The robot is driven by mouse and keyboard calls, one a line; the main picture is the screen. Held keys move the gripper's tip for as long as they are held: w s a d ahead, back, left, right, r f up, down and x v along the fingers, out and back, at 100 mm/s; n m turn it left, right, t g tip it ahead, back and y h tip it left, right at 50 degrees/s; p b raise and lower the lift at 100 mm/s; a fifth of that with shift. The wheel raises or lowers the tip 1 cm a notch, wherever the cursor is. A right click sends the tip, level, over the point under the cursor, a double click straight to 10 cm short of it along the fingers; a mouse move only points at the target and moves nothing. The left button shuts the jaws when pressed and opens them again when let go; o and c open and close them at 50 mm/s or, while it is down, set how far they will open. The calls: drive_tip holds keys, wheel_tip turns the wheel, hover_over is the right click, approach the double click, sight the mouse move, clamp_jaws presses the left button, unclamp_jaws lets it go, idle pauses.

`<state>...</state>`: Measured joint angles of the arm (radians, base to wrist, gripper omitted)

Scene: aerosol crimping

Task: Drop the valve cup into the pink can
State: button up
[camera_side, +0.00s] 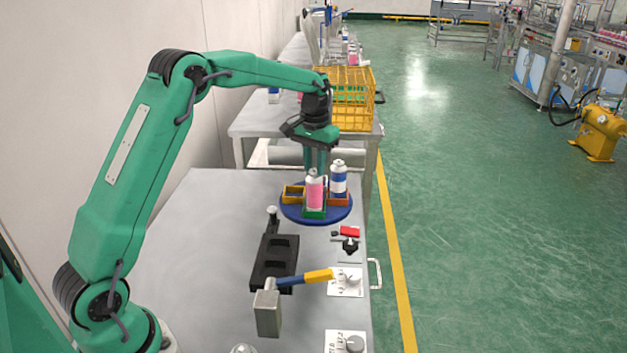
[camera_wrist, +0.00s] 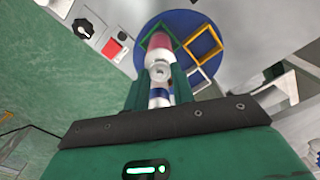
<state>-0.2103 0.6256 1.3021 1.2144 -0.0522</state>
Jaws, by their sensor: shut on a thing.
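The pink can (camera_side: 314,193) stands upright in the green holder at the front of the blue round turntable. It also shows in the wrist view (camera_wrist: 159,43). My gripper (camera_side: 315,172) points straight down, its fingers right at the can's top. In the wrist view, my fingertips (camera_wrist: 161,77) are shut on a small silver round piece, the valve cup (camera_wrist: 161,72), at the can's silver shoulder. I cannot tell whether it sits in the opening or just above it; fingers and can top overlap in both views.
A blue-and-white can (camera_side: 338,180) stands close by, right of the pink can, on the turntable (camera_side: 288,212). A yellow holder (camera_side: 293,192) is at left. A yellow crate (camera_side: 352,115) stands behind.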

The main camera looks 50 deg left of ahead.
idle(0.8)
drive_tip(key=o, duration=0.8)
drive_tip(key=shift+r, duration=2.95)
drive_tip(key=shift+r, duration=0.1)
wheel_tip(320, 180, up, 6)
drive_tip(key=shift+f, duration=0.1)
